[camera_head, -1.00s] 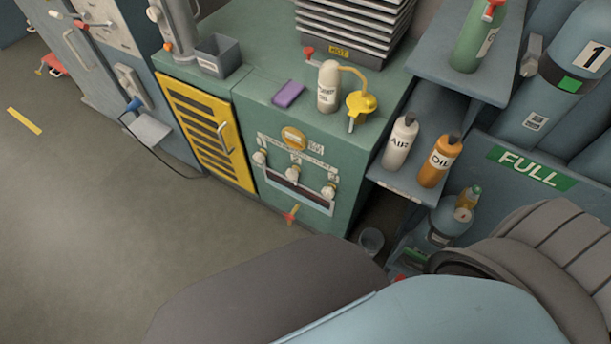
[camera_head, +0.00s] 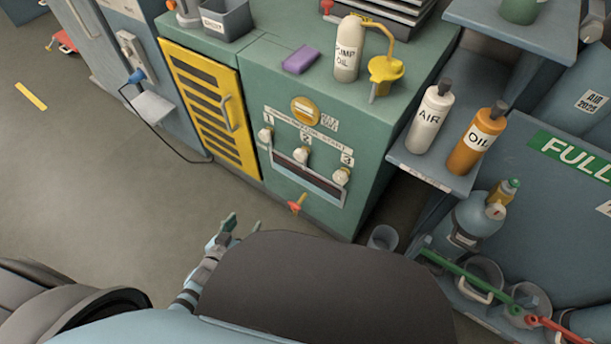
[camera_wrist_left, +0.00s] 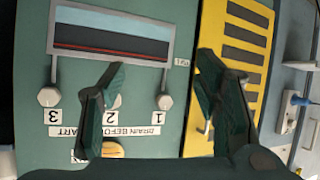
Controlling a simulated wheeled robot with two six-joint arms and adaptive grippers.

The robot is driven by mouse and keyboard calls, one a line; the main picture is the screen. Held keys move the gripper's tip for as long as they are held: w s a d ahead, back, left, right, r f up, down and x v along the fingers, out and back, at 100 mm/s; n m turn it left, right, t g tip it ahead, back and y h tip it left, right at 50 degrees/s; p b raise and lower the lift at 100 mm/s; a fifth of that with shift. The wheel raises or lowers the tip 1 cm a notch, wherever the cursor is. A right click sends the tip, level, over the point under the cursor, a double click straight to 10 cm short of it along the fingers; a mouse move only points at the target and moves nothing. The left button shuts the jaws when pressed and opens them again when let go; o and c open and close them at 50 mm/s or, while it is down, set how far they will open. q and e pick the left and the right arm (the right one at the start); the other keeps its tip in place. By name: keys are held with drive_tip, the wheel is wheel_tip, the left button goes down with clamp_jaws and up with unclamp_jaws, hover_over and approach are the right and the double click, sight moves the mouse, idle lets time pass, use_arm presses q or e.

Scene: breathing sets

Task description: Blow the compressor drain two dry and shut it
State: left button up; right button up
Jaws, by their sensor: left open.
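The green compressor cabinet (camera_head: 335,130) has a row of white drain knobs under the labels 1, 2 and 3. Drain two (camera_head: 302,155) is the middle knob, above a dark slot. In the left wrist view, the panel appears upside down, and one finger largely hides drain two. Drain one (camera_wrist_left: 163,102) and drain three (camera_wrist_left: 48,97) show there. My left gripper (camera_head: 240,226) is low in front of the cabinet, open and empty; it also shows in the left wrist view (camera_wrist_left: 160,85), fingers apart before the panel. My right gripper is not in view.
The white AIR bottle (camera_head: 429,118) and orange OIL bottle (camera_head: 477,140) stand on a shelf at right. A pump oil bottle (camera_head: 347,50), yellow funnel (camera_head: 385,70) and purple block (camera_head: 300,60) are on the cabinet top. A red-and-yellow handle (camera_head: 297,203) juts out low.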

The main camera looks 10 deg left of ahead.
use_arm(q)
drive_tip(key=w+d+r+t+h+b, duration=0.1)
drive_tip(key=w+d+t+h+b, duration=0.15)
drive_tip(key=w, duration=0.35)
drive_tip(key=m+t+h+b, duration=0.2)
drive_tip(key=h+b, duration=0.1)
drive_tip(key=h, duration=0.1)
approach(298, 157)
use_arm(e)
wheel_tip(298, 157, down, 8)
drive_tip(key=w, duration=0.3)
use_arm(q)
drive_tip(key=shift+y, duration=0.25)
drive_tip(key=b+x, duration=0.3)
drive_tip(key=x, duration=0.2)
drive_tip(key=shift+w+d, duration=0.1)
drive_tip(key=shift+d, duration=0.1)
drive_tip(key=b+x, duration=0.1)
drive_tip(key=x, duration=0.2)
drive_tip(key=shift+w+d+r+b, duration=0.25)
drive_tip(key=shift+w+b, duration=0.1)
drive_tip(key=shift+w, duration=0.25)
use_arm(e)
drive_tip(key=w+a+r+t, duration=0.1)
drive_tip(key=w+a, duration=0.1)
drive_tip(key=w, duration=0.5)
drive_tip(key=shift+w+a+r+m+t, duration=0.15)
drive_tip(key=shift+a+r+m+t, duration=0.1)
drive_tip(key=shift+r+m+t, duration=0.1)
